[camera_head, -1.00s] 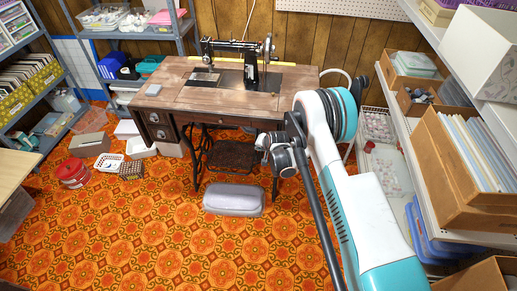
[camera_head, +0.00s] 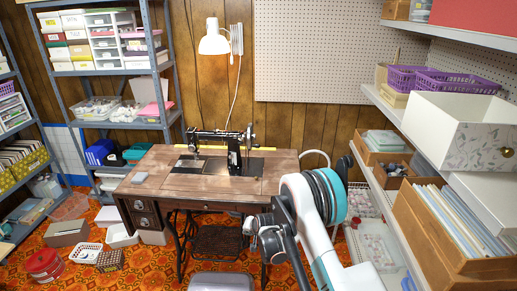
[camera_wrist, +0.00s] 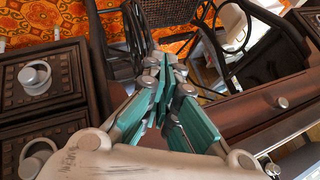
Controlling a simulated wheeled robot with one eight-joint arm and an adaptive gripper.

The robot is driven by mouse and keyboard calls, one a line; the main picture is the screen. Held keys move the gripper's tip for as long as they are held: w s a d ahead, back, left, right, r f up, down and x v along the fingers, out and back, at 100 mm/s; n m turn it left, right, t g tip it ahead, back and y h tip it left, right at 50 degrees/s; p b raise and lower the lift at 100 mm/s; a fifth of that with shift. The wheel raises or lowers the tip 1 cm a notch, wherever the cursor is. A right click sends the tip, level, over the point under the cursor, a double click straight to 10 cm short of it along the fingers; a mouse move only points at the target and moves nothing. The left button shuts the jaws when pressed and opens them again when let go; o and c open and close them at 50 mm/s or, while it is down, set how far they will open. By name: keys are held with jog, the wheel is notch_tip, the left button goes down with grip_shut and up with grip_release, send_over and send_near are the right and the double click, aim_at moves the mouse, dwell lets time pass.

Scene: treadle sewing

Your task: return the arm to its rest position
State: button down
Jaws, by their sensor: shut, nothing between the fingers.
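My gripper (camera_wrist: 166,78) shows in the wrist view, its teal fingers shut together with nothing between them. It is close to the front of the wooden sewing table, whose drawers (camera_wrist: 40,78) with ring pulls are to the left of the fingers. The table's dark iron treadle frame (camera_wrist: 200,25) is beyond the fingertips. The black sewing machine (camera_head: 235,150) stands on the tabletop (camera_head: 190,185).
Shelves (camera_head: 405,120) with boxes and folders line the right side, close to my arm. A blue-grey rack (camera_head: 150,60) stands at the back left. A grey cushion-like object (camera_head: 222,282) lies on the floor before the table. A red tub (camera_head: 44,265) and baskets are at left.

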jog(key=s+d+r, duration=0.2)
jog(key=d+r, duration=0.2)
jog(key=r, duration=0.6)
jog(key=s+d+r+n+h, duration=0.1)
jog(key=s+d+r, duration=0.15)
jog(key=r, duration=0.65)
jog(key=s+d+r, duration=0.1)
jog(key=d+r, duration=0.3)
jog(key=r, duration=0.6)
jog(key=s+d+r+h, duration=0.1)
jog(key=s+d+r, duration=0.7)
jog(key=s+r, duration=0.35)
jog(key=s+d+r+n+h, duration=0.1)
jog(key=s+d, duration=0.3)
jog(key=s, duration=0.9)
jog(key=s+d, duration=0.4)
jog(key=s, duration=1)
jog(key=shift+d+r+n+h, duration=0.35)
jog(key=shift+d+n+h, duration=0.05)
